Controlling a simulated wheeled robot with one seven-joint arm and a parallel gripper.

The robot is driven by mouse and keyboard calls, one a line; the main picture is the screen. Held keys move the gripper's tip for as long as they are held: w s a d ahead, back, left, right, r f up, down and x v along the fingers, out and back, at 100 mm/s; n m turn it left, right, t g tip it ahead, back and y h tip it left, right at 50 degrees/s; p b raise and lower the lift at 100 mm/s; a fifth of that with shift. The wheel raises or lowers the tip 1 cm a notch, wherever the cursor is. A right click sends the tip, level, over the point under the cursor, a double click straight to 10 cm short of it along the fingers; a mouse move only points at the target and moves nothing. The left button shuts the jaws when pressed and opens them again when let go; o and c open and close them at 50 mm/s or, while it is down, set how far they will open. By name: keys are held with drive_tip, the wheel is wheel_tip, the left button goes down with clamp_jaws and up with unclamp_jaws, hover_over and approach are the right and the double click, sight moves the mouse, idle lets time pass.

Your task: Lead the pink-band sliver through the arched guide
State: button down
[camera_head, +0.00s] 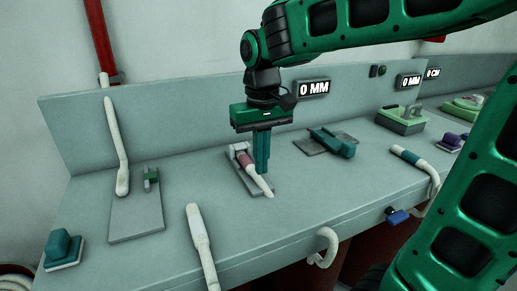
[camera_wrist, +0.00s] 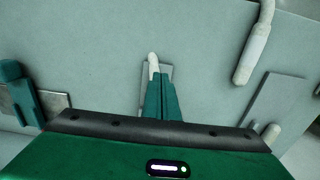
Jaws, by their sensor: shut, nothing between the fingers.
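The pink-band sliver, a white rope-like piece with a pink band (camera_head: 246,161), lies slanting on a small grey plate at the middle of the bench. Its white front end hangs past the plate. A pale arched guide (camera_head: 238,148) stands at the plate's back end, close to the band; I cannot tell whether the sliver is inside it. My gripper (camera_head: 262,170) points down with its teal fingers shut and empty, beside the sliver in the head view. In the wrist view the fingers (camera_wrist: 161,80) hide most of the sliver; its white end (camera_wrist: 153,66) shows beyond them.
Another white sliver (camera_head: 200,238) hangs over the front edge. A teal guide (camera_head: 331,142) and teal-band sliver (camera_head: 406,155) are to the right. A low panel backs the bench.

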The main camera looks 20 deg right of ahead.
sight(251, 167)
wheel_tip(251, 167, down, 5)
drive_tip(key=shift+r, duration=0.15)
drive_tip(key=w, duration=0.3)
drive_tip(key=shift+w, duration=0.45)
drive_tip(key=shift+w, duration=1.45)
